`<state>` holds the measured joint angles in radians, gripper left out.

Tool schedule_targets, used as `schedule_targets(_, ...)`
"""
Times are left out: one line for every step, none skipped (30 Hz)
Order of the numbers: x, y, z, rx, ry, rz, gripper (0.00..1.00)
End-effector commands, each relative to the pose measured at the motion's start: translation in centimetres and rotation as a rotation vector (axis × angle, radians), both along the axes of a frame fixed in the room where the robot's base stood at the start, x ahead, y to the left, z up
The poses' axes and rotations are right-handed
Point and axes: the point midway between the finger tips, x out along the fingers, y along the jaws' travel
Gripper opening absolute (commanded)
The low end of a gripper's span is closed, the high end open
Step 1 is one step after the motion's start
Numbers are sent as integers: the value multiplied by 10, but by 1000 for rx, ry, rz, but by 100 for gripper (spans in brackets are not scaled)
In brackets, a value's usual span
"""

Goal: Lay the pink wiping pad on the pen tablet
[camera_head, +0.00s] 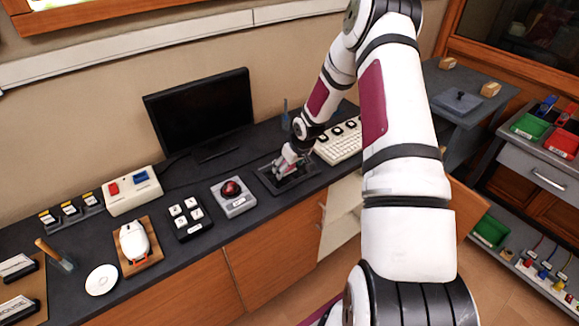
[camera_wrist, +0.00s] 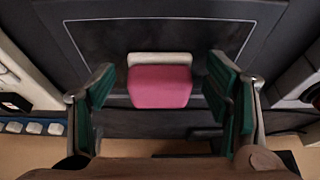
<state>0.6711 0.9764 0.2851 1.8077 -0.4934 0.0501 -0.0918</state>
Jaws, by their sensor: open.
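The pink wiping pad (camera_wrist: 160,88), with a white strip along its far side, shows in the wrist view over the front part of the dark pen tablet (camera_wrist: 95,40). It appears to lie on the tablet, but I cannot tell the contact for certain. My gripper (camera_wrist: 160,75) is open, with one green-padded finger on each side of the pad and a gap at both sides.
A monitor (camera_head: 200,113) stands behind on the dark desk. The desk's front edge is close to the tablet.

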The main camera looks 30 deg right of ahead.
Motion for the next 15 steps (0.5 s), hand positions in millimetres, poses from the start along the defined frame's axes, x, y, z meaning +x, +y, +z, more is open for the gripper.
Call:
schedule_targets(0, 0, 1, 0, 0, 0, 71)
schedule_targets(0, 0, 2, 0, -1, 0, 71)
schedule_targets(0, 0, 4, -1, -1, 0, 71)
schedule_targets(-1, -1, 6, -1, -1, 0, 71)
schedule_targets(-2, -1, 8, -1, -2, 0, 71)
schedule_targets(-3, -1, 13, -2, -3, -1, 71)
schedule_targets(-5, -1, 17, -1, -3, -2, 71)
schedule_targets(-7, -1, 22, -1, -3, -2, 71)
schedule_targets(-10, -2, 29, -1, -2, -2, 71)
schedule_targets(-12, -2, 35, -2, -2, -1, 71)
schedule_targets(-15, -2, 41, -3, -3, -1, 71)
schedule_targets(-18, -2, 49, -2, -3, -2, 71)
schedule_targets(-20, -2, 55, -2, -4, -2, 71)
schedule_targets(-23, -2, 60, -1, -2, -2, 71)
schedule_targets(-26, -3, 68, -2, -3, -2, 71)
